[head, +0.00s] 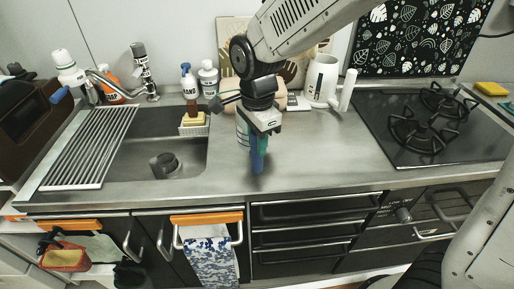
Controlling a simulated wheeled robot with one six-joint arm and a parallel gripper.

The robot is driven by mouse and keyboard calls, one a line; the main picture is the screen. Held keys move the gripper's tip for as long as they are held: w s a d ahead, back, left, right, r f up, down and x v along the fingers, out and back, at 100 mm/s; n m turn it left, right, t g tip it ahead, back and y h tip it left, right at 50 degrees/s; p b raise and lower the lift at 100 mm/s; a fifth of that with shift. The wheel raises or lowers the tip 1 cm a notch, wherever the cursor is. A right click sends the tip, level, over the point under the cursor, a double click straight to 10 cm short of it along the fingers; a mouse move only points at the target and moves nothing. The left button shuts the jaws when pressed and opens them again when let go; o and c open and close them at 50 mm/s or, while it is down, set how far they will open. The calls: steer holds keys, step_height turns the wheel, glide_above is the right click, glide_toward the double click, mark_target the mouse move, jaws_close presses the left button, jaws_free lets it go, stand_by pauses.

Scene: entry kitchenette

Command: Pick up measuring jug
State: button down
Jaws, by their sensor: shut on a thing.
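A pale, see-through vessel with dark markings, which looks like the measuring jug (242,133), stands or is held at the front of the steel counter, right of the sink. It is mostly hidden behind my gripper (258,158). My gripper points down with its blue-green fingers at the jug's right side, shut on it. I cannot tell whether the jug's base touches the counter.
The sink (150,165) with a drying rack (90,148) lies left. Behind are a sponge caddy (194,130), bottles (208,78) and a white kettle (322,80). The hob (440,125) is right. The counter (325,140) between jug and hob is clear.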

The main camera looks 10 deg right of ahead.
steer(key=s+d, duration=0.3)
steer(key=s, duration=0.4)
steer(key=s+d+r, duration=0.1)
steer(key=s+d, duration=0.2)
steer(key=s, duration=0.4)
steer(key=shift+s+r, duration=0.3)
steer(key=shift+s, duration=0.1)
